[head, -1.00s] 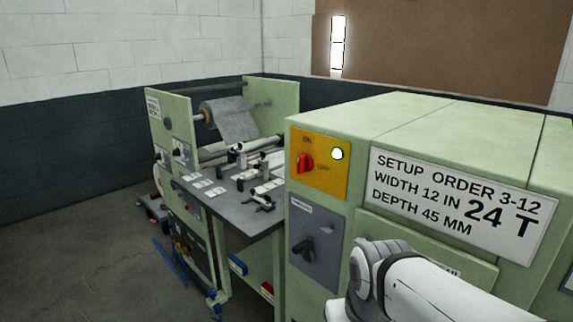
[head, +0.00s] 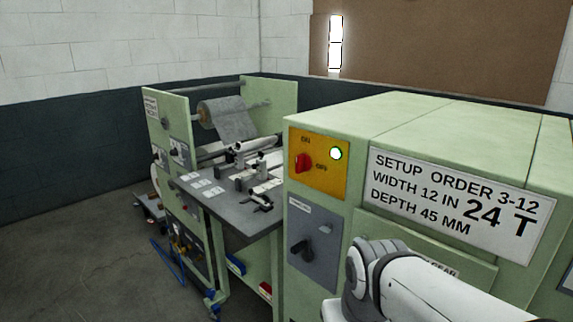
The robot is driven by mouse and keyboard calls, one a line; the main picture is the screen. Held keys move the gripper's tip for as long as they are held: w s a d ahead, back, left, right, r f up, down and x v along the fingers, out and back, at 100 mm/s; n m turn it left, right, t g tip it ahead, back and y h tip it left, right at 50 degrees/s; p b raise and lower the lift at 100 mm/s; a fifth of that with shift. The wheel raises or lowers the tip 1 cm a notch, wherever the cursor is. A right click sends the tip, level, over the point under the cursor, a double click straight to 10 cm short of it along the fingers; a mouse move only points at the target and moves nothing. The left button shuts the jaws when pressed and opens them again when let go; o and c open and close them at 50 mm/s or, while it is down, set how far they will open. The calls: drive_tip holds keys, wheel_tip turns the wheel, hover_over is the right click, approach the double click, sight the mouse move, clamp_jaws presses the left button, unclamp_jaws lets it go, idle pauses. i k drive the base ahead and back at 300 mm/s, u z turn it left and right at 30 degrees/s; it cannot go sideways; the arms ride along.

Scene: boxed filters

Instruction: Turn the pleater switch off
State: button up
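The pleater (head: 440,117) is a light green machine at the right. On its front a yellow plate (head: 331,186) carries a red rotary switch (head: 304,163) with ON lettered above it and OFF to its right. The red knob appears upright, toward ON, though its exact angle is hard to read. A green-rimmed lamp (head: 336,153) beside it is lit. My white arm shows at the lower right, in front of the machine. My gripper is outside the picture.
A grey panel (head: 327,233) with a black rotary handle (head: 301,250) sits below the yellow plate. A white setup sign (head: 400,174) is on the right. A grey worktable (head: 232,218) with fixtures stands at left. Open floor (head: 90,250) lies farther left.

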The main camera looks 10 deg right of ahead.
sight(303, 163)
drive_tip(key=z, duration=2.4)
drive_tip(key=k, duration=1.25)
drive_tip(key=u, duration=1.35)
drive_tip(key=i, duration=1)
